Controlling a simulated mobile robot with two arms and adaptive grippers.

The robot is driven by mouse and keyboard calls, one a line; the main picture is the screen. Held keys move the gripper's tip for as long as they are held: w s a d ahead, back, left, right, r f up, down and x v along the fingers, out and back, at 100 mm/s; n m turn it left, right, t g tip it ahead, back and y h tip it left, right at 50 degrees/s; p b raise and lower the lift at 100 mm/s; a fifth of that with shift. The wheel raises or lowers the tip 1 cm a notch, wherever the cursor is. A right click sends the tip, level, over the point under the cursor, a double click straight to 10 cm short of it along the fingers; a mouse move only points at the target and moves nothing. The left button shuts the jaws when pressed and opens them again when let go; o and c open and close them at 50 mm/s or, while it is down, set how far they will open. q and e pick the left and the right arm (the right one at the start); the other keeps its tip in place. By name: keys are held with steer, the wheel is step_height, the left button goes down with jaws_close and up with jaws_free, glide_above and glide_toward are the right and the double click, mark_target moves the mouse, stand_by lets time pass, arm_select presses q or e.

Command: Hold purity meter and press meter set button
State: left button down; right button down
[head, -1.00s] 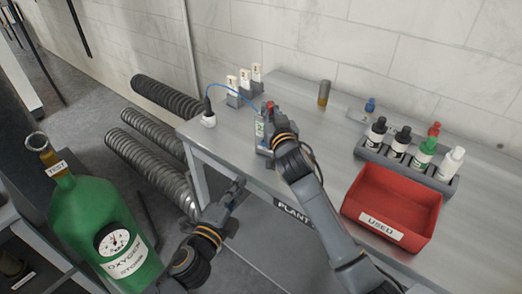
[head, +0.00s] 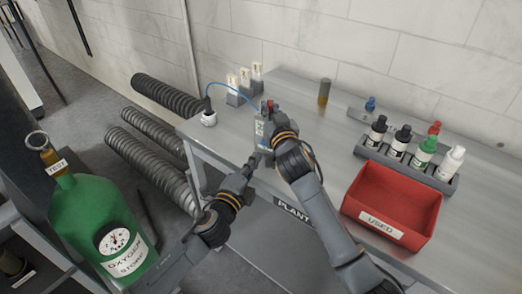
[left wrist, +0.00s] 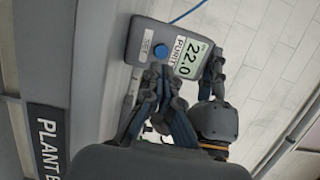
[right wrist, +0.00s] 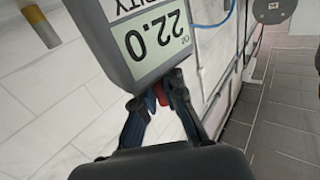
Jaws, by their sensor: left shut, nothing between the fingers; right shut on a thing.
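The purity meter (left wrist: 163,38) is a grey box with a display reading 22.0 and a blue button (left wrist: 161,51) by a SET label. It also shows in the right wrist view (right wrist: 138,72) and the head view (head: 259,129). My right gripper (head: 270,112) is shut on the meter's end; its fingers (right wrist: 157,95) also show in the right wrist view. My left gripper (head: 251,163) is shut and empty, just below the meter in the head view. In the left wrist view its fingertips (left wrist: 155,72) are close to the blue button; I cannot tell whether they touch it.
A blue cable runs from the meter to a white fitting (head: 209,118). A red USED bin (head: 392,213) and a bottle rack (head: 441,178) stand on the right of the bench (head: 300,100). A green oxygen bottle (head: 95,220) stands at the left.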

mark_target(264, 146)
arm_select(q)
steer(key=shift+x, duration=2.35)
steer(key=shift+x, duration=1)
arm_select(e)
steer(key=shift+a+f, duration=0.1)
arm_select(q)
steer(key=v, duration=1.4)
steer(key=shift+s, duration=0.15)
arm_select(e)
steer(key=shift+f, duration=0.1)
